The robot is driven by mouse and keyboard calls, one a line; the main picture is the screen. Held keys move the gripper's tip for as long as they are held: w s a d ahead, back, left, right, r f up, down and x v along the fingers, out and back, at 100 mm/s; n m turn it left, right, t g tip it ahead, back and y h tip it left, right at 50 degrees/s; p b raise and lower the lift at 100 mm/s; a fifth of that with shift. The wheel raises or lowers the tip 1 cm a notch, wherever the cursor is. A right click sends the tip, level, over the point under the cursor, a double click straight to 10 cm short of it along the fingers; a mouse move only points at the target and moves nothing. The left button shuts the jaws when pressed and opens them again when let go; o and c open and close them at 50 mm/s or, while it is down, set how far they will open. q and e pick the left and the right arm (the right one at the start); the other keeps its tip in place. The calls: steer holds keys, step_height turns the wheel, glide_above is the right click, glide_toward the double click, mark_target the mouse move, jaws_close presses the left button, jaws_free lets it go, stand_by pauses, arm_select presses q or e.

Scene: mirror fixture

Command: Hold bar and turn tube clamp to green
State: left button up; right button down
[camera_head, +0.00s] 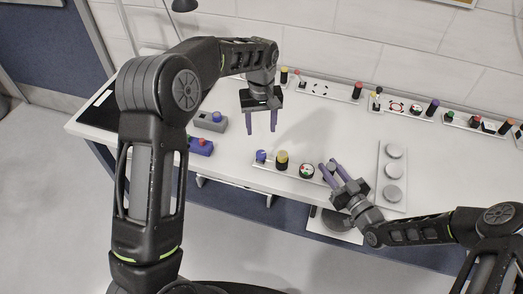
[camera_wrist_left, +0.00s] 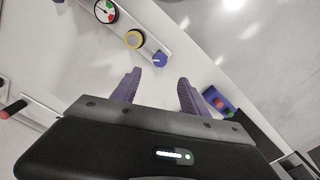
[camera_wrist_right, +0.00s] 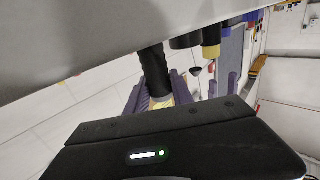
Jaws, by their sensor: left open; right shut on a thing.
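A pale bar (camera_head: 292,180) lies along the table's front edge. It carries a blue knob (camera_head: 261,156), a black cylinder with a yellow top (camera_head: 281,158) and a round dial with red and green sectors (camera_head: 306,170). They also show in the left wrist view: the blue knob (camera_wrist_left: 160,60), the yellow-ringed cylinder (camera_wrist_left: 134,39) and the dial (camera_wrist_left: 106,11). My left gripper (camera_head: 261,130) is open and empty above the table, behind the blue knob. My right gripper (camera_head: 328,164) is shut on a black post (camera_wrist_right: 152,68) near the bar's right end. I cannot tell which part is the tube clamp.
A pale plate with several round discs (camera_head: 393,172) lies right of my right gripper. Several fixture strips (camera_head: 325,90) stand along the back wall. A grey box (camera_head: 210,121) and a blue box (camera_head: 201,147) sit at the left. The table's middle is clear.

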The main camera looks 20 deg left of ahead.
mark_target(261, 153)
arm_select(q)
steer(key=shift+f, duration=0.15)
step_height(261, 153, down, 12)
steer(key=shift+r, duration=0.15)
stand_by(0.4)
jaws_close()
stand_by(0.5)
